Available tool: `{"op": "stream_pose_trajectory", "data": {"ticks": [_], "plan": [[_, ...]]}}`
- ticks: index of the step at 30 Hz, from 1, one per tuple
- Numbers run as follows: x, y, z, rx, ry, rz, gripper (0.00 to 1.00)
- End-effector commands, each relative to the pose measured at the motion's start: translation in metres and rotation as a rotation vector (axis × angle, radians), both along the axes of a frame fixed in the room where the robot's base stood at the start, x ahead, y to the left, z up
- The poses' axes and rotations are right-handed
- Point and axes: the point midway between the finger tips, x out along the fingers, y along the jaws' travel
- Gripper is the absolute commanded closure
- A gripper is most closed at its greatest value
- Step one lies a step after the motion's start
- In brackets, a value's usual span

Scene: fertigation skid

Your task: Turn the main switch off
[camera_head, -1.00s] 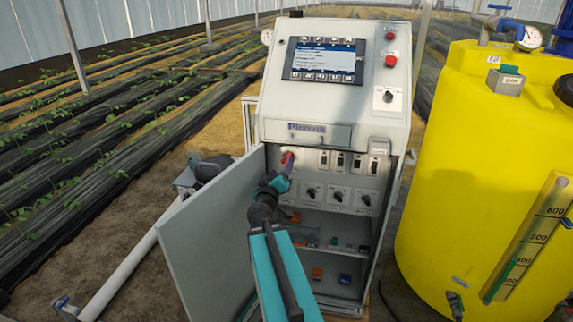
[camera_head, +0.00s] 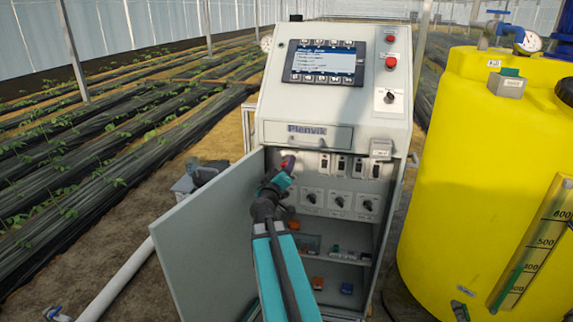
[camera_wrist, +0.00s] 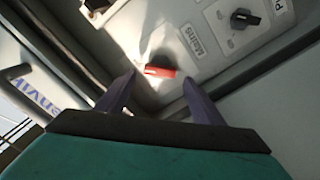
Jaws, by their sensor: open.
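The main switch (camera_wrist: 160,71) is a red handle with a dark part behind it. It sits on a light panel beside a label that reads "Mains" in the wrist view. My gripper (camera_wrist: 158,76) is open, with one dark finger on each side of the red handle. I cannot tell whether either finger touches it. In the head view my gripper (camera_head: 287,168) reaches into the open cabinet (camera_head: 335,133) at the upper left of its inner panel. There it mostly hides the switch.
The cabinet door (camera_head: 205,235) stands open to the left of my arm. Black rotary knobs (camera_head: 340,202) and breakers (camera_head: 342,164) lie right of my gripper. Another black knob (camera_wrist: 243,18) is near the switch. A yellow tank (camera_head: 470,180) stands at the right.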

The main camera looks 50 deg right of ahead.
Motion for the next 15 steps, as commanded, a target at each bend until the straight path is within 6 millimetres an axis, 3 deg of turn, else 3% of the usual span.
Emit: {"op": "stream_pose_trajectory", "data": {"ticks": [15], "plan": [[0.017,-0.028,0.0,0.0,0.0,0.0,0.39]]}}
